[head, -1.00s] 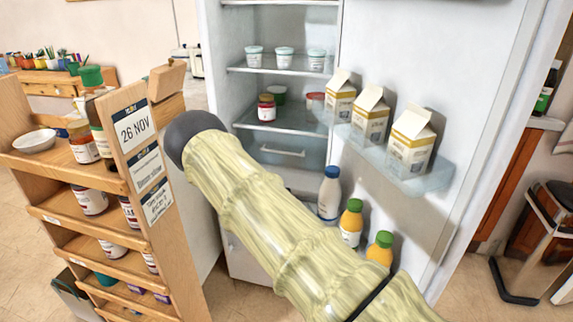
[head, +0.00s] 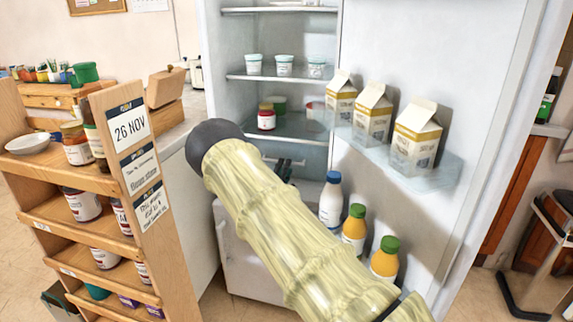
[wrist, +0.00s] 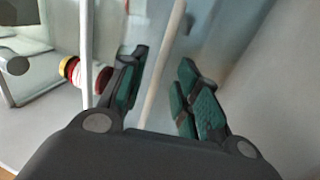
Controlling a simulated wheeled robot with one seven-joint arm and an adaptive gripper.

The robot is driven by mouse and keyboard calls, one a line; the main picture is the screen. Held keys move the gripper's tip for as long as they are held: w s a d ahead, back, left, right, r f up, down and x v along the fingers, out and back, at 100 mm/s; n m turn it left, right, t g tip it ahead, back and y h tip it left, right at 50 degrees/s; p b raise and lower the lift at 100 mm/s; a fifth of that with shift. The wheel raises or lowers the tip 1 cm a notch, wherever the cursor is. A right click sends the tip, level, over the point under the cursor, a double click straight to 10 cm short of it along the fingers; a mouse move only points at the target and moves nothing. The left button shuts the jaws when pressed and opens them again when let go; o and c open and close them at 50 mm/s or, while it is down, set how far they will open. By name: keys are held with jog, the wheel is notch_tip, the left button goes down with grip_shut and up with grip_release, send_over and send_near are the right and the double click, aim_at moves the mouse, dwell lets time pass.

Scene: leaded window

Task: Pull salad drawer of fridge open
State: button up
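The open fridge shows its salad drawer (head: 312,160), a grey-blue front below the lowest glass shelf; it looks shut. My gripper (head: 287,166) is at the drawer front, partly behind my arm, and covers the handle's place in the head view. In the wrist view my gripper (wrist: 163,88) is open, its dark, green-padded fingers apart. A pale bar, apparently the drawer handle (wrist: 162,62), runs between the fingers. I see a gap on both sides and cannot tell how deep it sits between them.
A red jar (head: 266,118) and tubs stand on shelves above. The open fridge door (head: 440,60) at right carries cartons (head: 372,113) and bottles (head: 354,228). A wooden rack (head: 150,215) of jars stands at left. Free floor is narrow between.

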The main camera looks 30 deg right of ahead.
aim_at(291, 148)
jog(key=shift+x, duration=1.95)
grip_shut()
